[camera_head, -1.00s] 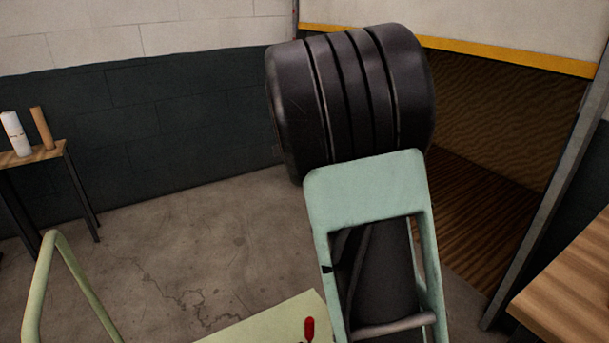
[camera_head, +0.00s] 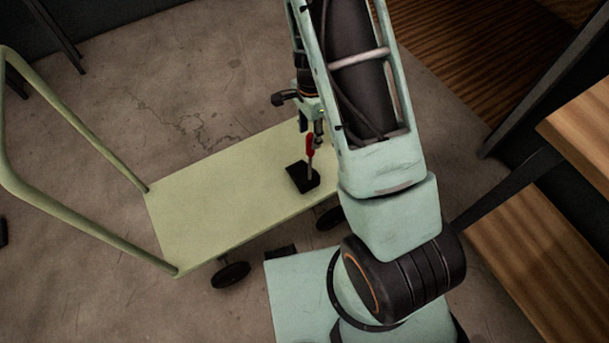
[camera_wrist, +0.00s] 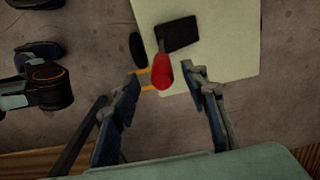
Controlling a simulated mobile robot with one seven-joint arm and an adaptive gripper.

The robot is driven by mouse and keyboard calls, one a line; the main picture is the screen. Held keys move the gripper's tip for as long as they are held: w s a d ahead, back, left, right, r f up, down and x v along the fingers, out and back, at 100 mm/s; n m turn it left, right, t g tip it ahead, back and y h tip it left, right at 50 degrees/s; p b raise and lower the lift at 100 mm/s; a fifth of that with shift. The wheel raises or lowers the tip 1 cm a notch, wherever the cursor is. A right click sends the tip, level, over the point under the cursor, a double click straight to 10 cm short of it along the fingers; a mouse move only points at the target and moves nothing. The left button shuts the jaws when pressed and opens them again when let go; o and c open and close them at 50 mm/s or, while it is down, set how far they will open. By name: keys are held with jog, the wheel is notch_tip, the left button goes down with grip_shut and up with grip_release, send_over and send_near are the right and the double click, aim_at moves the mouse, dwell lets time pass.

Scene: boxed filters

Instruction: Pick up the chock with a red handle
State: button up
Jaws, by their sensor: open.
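The chock has a dark block (camera_head: 302,178) lying on the pale green cart bed (camera_head: 205,200), near its right end. Its red handle (camera_head: 310,146) stands up from the block. In the wrist view the red handle (camera_wrist: 162,73) points toward the camera, between and slightly beyond my open fingertips (camera_wrist: 163,80). The black block (camera_wrist: 178,36) lies behind it on the cart. My gripper (camera_head: 311,128) is at the handle's upper end in the head view, partly hidden by my arm. It holds nothing; I cannot tell whether a finger touches the handle.
The cart has a tubular push handle (camera_head: 85,130) at its left and black wheels (camera_head: 231,274) below. A wooden table (camera_head: 580,125) stands at the right, with a lower wooden surface (camera_head: 545,240). The cart bed left of the chock is clear.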

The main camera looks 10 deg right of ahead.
jog(key=f+b, duration=0.1)
jog(key=f, duration=0.2)
jog(key=f+b, duration=0.1)
jog(key=f, duration=0.1)
jog(key=shift+w+d+f, duration=0.15)
jog(key=shift+d+f, duration=0.05)
jog(key=shift+f, duration=0.2)
jog(key=shift+c, duration=0.6)
jog(key=shift+r, duration=0.1)
grip_shut()
